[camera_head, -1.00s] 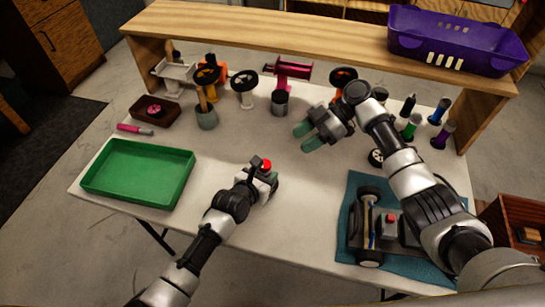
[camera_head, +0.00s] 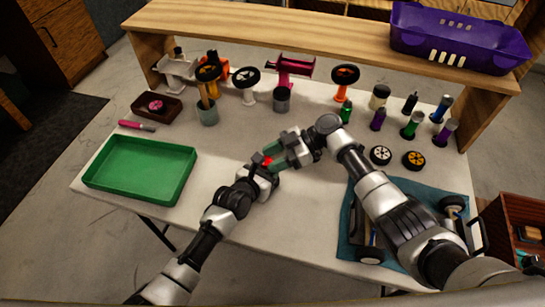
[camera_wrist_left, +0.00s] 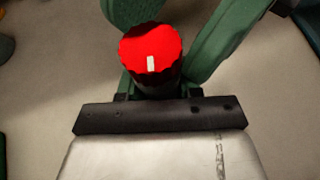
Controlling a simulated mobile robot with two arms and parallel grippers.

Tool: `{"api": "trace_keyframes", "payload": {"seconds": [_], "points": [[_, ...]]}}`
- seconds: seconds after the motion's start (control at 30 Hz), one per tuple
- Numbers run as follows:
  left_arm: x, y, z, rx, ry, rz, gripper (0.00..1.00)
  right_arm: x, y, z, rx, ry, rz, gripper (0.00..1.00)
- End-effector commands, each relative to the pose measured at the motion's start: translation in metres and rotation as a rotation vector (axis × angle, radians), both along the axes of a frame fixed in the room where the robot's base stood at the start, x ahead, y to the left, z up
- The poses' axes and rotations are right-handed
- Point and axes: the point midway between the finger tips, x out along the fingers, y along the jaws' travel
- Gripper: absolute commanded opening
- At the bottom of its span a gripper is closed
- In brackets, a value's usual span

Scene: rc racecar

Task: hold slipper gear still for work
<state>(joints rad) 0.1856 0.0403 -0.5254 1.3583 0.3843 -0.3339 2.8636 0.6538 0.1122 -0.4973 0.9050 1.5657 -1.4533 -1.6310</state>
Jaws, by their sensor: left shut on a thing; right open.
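The slipper gear is a red toothed disc on a dark body, with a small white mark on its face. In the head view the red slipper gear (camera_head: 266,161) is at the tip of my left gripper (camera_head: 264,168), which is shut on it above the table. It shows large in the left wrist view (camera_wrist_left: 150,48). My right gripper (camera_head: 277,155) is open, with its green fingers right beside the gear. In the left wrist view green fingers show behind and to the right of the gear. Whether they touch it I cannot tell.
A green tray (camera_head: 140,172) lies on the table at left. A teal mat (camera_head: 345,240) with a car chassis is at right, partly behind my right arm. Wheels (camera_head: 414,159) and several bottles (camera_head: 411,125) stand at the back right. A wooden shelf (camera_head: 300,42) spans the back.

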Motion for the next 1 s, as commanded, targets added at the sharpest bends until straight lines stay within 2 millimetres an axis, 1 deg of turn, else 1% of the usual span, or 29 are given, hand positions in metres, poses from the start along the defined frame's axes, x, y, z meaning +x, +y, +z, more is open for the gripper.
{"api": "trace_keyframes", "payload": {"seconds": [0.1, 0.3, 0.33, 0.5, 0.57, 0.67, 0.9, 1.0], "points": [[0.0002, -0.0001, 0.0005, -0.001, -0.001, 0.000, 0.09, -0.0008, 0.0033, -0.0014, 0.000, 0.000, 0.000, 0.46], [0.0002, -0.0001, 0.0005, -0.001, -0.001, 0.000, 0.09, -0.0008, 0.0033, -0.0015, 0.000, 0.000, 0.000, 0.46], [0.0002, -0.0001, 0.0005, -0.001, -0.001, 0.000, 0.09, -0.0007, 0.0032, -0.0015, 0.000, 0.000, 0.000, 0.44], [0.0002, -0.0001, 0.0005, -0.001, -0.001, 0.000, 0.09, -0.0006, 0.0030, -0.0014, -0.001, -0.001, -0.001, 0.18], [0.0002, -0.0001, 0.0005, -0.001, -0.001, 0.000, 0.09, -0.0006, 0.0030, -0.0014, -0.001, -0.001, -0.001, 0.10], [0.0002, -0.0001, 0.0005, -0.001, -0.001, 0.000, 0.09, -0.0013, 0.0030, -0.0021, -0.001, 0.001, -0.013, 0.10], [-0.0001, -0.0004, 0.0005, -0.001, -0.001, -0.001, 0.09, -0.0032, 0.0025, -0.0020, -0.002, -0.001, -0.119, 0.10], [0.0000, -0.0004, 0.0005, -0.001, -0.001, 0.000, 0.09, -0.0028, 0.0020, -0.0017, -0.003, -0.002, -0.138, 0.10]]}}
